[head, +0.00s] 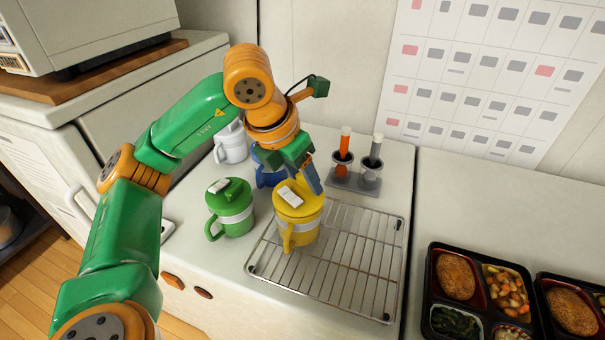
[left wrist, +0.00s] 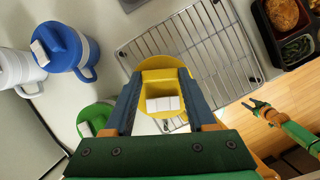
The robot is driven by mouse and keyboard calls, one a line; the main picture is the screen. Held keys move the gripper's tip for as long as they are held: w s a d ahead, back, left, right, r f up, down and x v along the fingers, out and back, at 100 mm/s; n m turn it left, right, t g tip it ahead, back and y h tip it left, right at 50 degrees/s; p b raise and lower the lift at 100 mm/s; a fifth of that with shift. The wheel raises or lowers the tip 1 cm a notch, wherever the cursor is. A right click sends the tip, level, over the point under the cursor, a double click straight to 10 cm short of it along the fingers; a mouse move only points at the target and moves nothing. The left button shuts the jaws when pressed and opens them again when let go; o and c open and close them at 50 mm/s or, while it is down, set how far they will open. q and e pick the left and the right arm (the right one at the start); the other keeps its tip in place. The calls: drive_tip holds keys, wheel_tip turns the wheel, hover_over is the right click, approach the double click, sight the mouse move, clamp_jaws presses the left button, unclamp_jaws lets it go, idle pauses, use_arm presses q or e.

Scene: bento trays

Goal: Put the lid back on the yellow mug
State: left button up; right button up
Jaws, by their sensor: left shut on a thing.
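The yellow mug (head: 303,236) stands on the wire rack's left end, its handle toward the front. Its yellow lid (head: 311,202), with a white label on its raised grip, is over the mug's mouth. The lid looks level and at the rim; I cannot tell whether it is fully seated. My left gripper (head: 310,182) reaches down from behind and is shut on the lid. In the left wrist view the lid (left wrist: 152,67) lies between the two fingers and hides most of the mug. My right gripper (left wrist: 258,106) shows small in the left wrist view, away from the mug.
A green lidded mug (head: 236,226) stands close left of the yellow one. A blue mug (head: 268,176) and a white mug (head: 231,146) are behind. A holder (head: 352,182) with two tubes stands behind the rack (head: 360,260). Bento trays (head: 432,290) are at right. The rack's right part is clear.

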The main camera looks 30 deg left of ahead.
use_arm(q)
drive_tip(key=o, duration=1.6)
drive_tip(key=shift+c, duration=0.2)
wheel_tip(320, 180, up, 7)
drive_tip(key=p, duration=0.6)
clamp_jaws()
drive_tip(key=shift+f, duration=0.15)
idle(0.6)
drive_tip(key=shift+f+b, duration=2.45)
drive_tip(key=shift+f, duration=0.35)
